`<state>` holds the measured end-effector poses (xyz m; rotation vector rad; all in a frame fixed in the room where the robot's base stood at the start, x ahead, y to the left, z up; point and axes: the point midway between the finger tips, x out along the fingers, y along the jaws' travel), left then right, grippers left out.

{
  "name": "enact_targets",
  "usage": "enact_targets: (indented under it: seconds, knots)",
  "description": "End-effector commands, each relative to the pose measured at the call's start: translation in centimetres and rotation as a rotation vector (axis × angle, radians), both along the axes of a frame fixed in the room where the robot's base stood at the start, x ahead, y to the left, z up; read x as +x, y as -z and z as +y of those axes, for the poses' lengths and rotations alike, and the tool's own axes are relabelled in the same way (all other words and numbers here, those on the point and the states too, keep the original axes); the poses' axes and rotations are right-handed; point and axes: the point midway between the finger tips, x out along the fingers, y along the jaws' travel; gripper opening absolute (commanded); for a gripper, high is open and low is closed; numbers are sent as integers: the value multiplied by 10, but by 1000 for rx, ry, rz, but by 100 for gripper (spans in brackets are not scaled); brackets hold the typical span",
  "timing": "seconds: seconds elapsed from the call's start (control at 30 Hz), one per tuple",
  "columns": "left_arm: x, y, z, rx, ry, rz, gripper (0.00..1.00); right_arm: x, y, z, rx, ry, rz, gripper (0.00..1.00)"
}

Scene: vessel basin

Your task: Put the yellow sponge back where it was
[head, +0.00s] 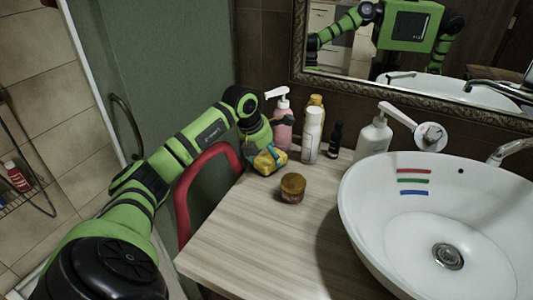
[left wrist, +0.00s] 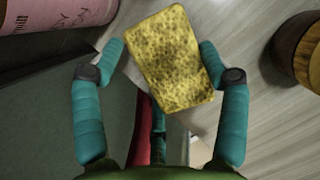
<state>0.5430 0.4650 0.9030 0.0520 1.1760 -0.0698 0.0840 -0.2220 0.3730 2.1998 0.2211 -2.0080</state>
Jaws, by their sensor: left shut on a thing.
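The yellow sponge (head: 265,163) is at the back left edge of the wooden counter, in front of the bottles. My left gripper (head: 264,153) is shut on it, with blue-green fingers on its two sides. In the left wrist view the porous face of the sponge (left wrist: 172,62) shows tilted between the fingers of the same gripper (left wrist: 162,52). I cannot tell whether the sponge touches the counter. My right gripper is not directly in view.
A pink pump bottle (head: 283,128), a white bottle (head: 311,138) and a brown jar (head: 292,188) stand near the sponge. A white basin (head: 375,205) with red, green and blue marks is at the right.

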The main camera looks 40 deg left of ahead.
Motion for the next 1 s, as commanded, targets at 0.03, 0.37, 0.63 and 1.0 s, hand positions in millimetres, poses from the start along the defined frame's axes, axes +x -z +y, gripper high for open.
enact_targets:
  seconds: [0.03, 0.37, 0.63, 1.0]
  knots:
    - [0, 0, 0, 0, 0, 0, 48, 1, 0, 0, 0, 0, -1, 0]
    - [0, 3, 0, 0, 0, 1, 98, 1, 2, 0, 0, 0, -1, 0]
    - [0, 3, 0, 0, 0, 0, 98, 1, 2, 0, 0, 0, -1, 0]
    - [-17, -45, 3, 5, 0, -5, 98, 1, 7, 0, 0, 0, -1, 0]
